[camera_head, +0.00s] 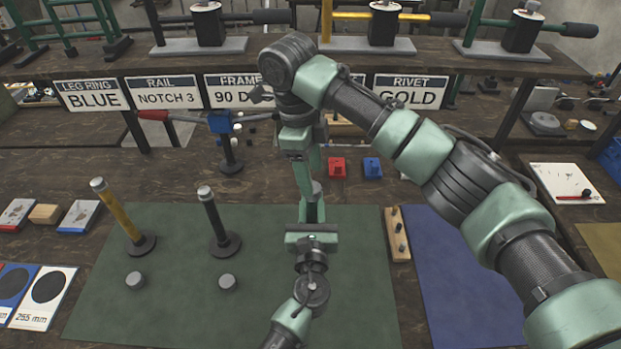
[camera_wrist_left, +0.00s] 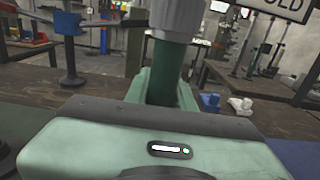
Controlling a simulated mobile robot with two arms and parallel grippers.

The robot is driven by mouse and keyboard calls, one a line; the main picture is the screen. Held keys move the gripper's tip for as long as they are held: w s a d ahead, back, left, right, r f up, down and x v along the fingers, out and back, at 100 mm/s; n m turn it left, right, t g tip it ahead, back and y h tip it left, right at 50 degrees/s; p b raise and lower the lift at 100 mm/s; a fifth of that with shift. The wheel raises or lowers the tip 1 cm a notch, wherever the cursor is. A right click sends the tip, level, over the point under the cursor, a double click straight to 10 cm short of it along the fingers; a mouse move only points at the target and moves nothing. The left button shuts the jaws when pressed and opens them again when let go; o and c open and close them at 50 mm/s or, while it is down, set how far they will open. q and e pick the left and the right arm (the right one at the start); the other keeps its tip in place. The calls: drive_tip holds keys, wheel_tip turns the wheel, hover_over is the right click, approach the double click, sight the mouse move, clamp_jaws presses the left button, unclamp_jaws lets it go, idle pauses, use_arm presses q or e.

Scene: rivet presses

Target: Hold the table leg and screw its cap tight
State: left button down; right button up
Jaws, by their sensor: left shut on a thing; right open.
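My left gripper (camera_head: 312,216) comes in from the bottom and is shut on a dark green table leg, which stands upright between its fingers in the left wrist view (camera_wrist_left: 164,74). A thick light grey cap (camera_wrist_left: 178,18) sits on top of that leg; the picture's top edge cuts it off. My right gripper (camera_head: 306,172) hangs downward just above and behind the left one, open, close to the leg's top. The arms hide most of the leg in the head view, and I cannot tell whether the right fingers touch the cap.
A yellow leg (camera_head: 117,211) and a black leg (camera_head: 214,215) stand on round bases on the green mat (camera_head: 180,320). Two loose grey pucks (camera_head: 135,279) lie before them. A wooden block with pegs (camera_head: 397,234) lies right. Small red (camera_head: 337,167) and blue blocks (camera_head: 372,168) sit behind.

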drive_tip(key=shift+r, duration=0.8)
drive_tip(key=shift+c, duration=0.5)
